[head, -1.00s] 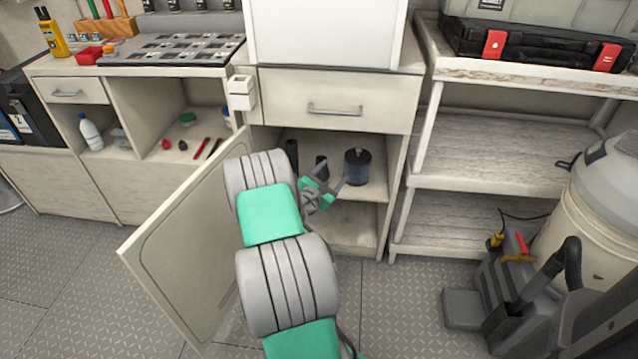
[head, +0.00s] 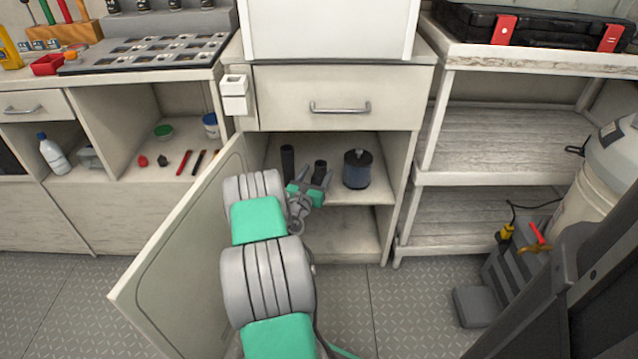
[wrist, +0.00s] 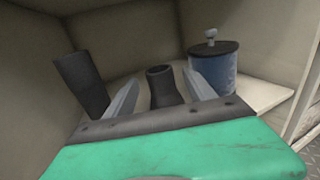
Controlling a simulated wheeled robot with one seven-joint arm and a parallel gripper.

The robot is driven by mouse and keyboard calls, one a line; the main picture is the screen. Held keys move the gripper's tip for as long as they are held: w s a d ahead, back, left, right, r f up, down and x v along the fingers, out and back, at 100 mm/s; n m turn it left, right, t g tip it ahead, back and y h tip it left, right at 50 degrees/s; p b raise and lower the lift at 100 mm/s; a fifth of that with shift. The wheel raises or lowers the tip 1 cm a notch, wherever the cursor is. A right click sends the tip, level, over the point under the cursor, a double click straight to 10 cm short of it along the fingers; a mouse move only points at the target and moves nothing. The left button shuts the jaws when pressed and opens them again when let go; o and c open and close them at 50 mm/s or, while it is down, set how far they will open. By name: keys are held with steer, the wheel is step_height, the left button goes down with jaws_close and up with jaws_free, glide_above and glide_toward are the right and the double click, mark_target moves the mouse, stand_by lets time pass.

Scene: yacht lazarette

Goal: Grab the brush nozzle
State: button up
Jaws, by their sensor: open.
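Three things stand on the upper shelf inside the open cabinet. A short dark hollow piece (head: 320,171), which looks like the brush nozzle, is in the middle; bristles cannot be made out. A taller dark tube (head: 288,163) is to its left and a blue canister (head: 357,169) with a dark lid to its right. My gripper (head: 311,179) is open at the front of the shelf. In the wrist view, the short piece (wrist: 163,86) shows between the two fingers, its lower part hidden by the gripper body. I cannot tell how far ahead it is.
The cabinet door (head: 185,250) stands open to the left, close beside my arm. A drawer (head: 340,98) is above the opening. The lower shelf (head: 345,238) looks empty. A white rack (head: 500,140) stands to the right.

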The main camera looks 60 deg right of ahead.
steer(key=shift+w+d, duration=0.15)
steer(key=shift+d, duration=0.9)
steer(key=shift+c, duration=0.5)
jaws_close()
